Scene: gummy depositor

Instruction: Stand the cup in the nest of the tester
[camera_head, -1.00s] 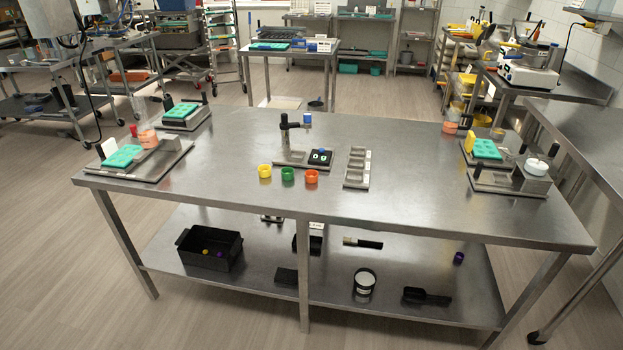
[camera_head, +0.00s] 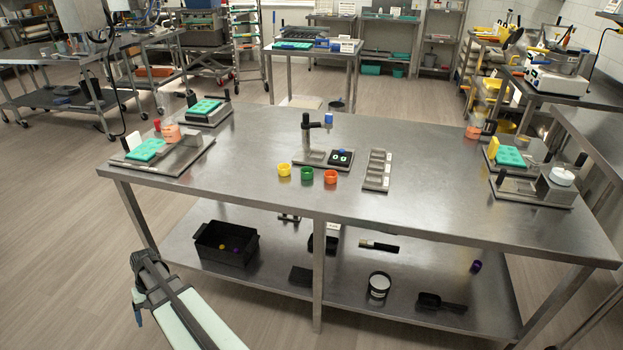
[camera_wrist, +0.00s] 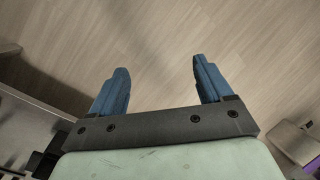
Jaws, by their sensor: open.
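Three small cups stand in a row on the steel table: a yellow cup (camera_head: 284,170), a green cup (camera_head: 307,174) and an orange cup (camera_head: 330,177). Just behind them is the tester (camera_head: 306,140), a grey base with a black post and arm, a blue-topped part and a dark display block. Its nest is too small to make out clearly. My gripper (camera_wrist: 160,66) is open, with two blue fingers apart and only floor between them in the wrist view. In the head view it is low at the left, in front of the table and away from the cups.
A grey compartment tray (camera_head: 377,170) lies right of the tester. Stations with green moulds stand at the table's left (camera_head: 146,149) and right (camera_head: 510,156) ends. The lower shelf holds a black bin (camera_head: 226,243) and a scoop (camera_head: 440,302). The table's front middle is clear.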

